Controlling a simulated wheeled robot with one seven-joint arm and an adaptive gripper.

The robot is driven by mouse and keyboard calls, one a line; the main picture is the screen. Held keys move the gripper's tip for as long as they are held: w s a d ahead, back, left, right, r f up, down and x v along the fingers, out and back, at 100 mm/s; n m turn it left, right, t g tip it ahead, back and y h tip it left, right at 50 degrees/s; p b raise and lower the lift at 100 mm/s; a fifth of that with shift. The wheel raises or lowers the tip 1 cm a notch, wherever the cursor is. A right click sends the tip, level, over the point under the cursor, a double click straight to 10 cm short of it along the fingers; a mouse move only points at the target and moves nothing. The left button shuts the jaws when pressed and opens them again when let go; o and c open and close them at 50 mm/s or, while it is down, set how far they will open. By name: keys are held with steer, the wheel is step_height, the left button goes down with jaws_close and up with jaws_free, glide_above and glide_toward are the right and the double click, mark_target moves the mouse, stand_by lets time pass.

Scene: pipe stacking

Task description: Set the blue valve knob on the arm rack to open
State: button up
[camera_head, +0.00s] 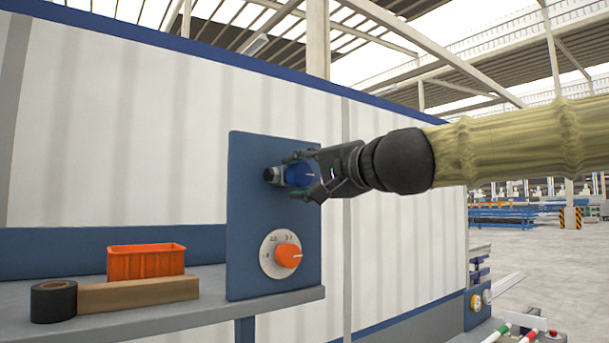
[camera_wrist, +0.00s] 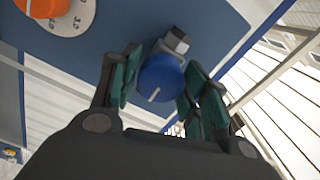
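The blue valve knob (camera_head: 300,174) sits on a grey fitting near the top of a blue upright panel (camera_head: 250,222). It is round and carries a white pointer mark. In the wrist view the blue knob (camera_wrist: 160,79) lies between the two green-padded fingers of my gripper (camera_wrist: 157,85). The fingers are apart, with a visible gap on the left side of the knob; the right finger is close to it, and I cannot tell whether it touches. In the head view my gripper (camera_head: 304,175) reaches in from the right and partly hides the knob.
An orange dial (camera_head: 288,255) on a white scale plate is below the knob on the same panel. On the grey shelf (camera_head: 230,304) are an orange bin (camera_head: 146,262), a brown block (camera_head: 140,293) and a black tape roll (camera_head: 53,301). Open floor is at the right.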

steer(key=shift+o, duration=1.1)
steer(key=shift+s+d+r, duration=0.1)
steer(key=shift+s+d, duration=0.05)
steer(key=shift+s, duration=0.05)
steer(key=v, duration=1.1)
steer(key=shift+s+d, duration=0.15)
steer(key=shift+s, duration=0.05)
